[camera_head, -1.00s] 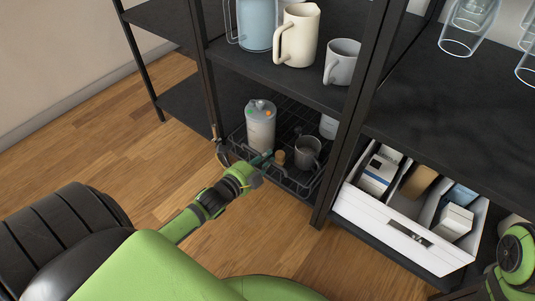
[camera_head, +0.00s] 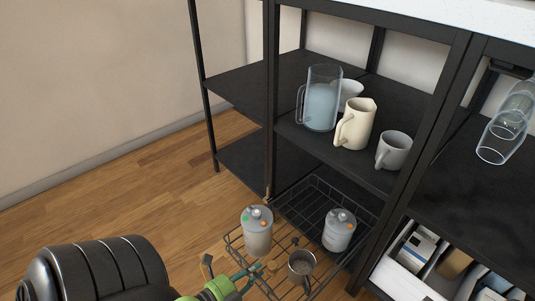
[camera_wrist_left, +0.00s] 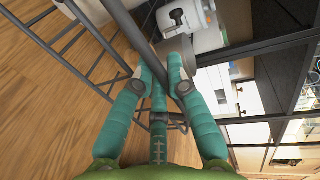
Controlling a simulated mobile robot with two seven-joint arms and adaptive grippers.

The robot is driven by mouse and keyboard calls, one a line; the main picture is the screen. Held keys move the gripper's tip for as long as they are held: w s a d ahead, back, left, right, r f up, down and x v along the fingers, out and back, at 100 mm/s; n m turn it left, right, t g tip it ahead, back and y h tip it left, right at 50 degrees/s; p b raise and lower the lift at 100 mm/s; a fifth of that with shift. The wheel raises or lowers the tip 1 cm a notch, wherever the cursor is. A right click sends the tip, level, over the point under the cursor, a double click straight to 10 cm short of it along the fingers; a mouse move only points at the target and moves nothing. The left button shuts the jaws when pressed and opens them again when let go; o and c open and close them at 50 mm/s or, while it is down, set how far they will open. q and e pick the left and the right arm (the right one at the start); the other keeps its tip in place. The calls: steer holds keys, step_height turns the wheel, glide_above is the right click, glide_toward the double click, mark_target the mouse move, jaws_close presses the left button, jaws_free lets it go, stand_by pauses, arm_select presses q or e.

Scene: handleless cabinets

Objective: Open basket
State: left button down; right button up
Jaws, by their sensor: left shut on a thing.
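The black wire basket (camera_head: 300,208) is pulled partly out of the lowest level of the black shelf unit, its front part over the wooden floor. Two grey lidded canisters, one at the left (camera_head: 257,232) and one at the right (camera_head: 339,230), and a dark grey mug (camera_head: 301,266) stand in it. My left gripper (camera_head: 241,280) is at the basket's front edge, partly cut off by the picture's bottom. In the left wrist view its teal fingers (camera_wrist_left: 174,75) are closed around a dark bar of the basket. My right gripper is not in view.
A glass pitcher (camera_head: 321,100), a cream jug (camera_head: 355,124) and a grey mug (camera_head: 394,151) stand on the shelf above. A white drawer (camera_head: 401,277) with boxes is at the lower right. The wooden floor (camera_head: 130,205) at the left is clear.

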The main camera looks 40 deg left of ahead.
arm_select(q)
steer(key=shift+f+v, duration=0.15)
steer(key=shift+v, duration=0.75)
steer(key=shift+f+v, duration=0.2)
steer(key=shift+v, duration=0.65)
steer(key=c, duration=1.5)
jaws_free()
steer(key=shift+s, duration=0.15)
steer(key=v, duration=1.2)
steer(key=shift+r, duration=0.1)
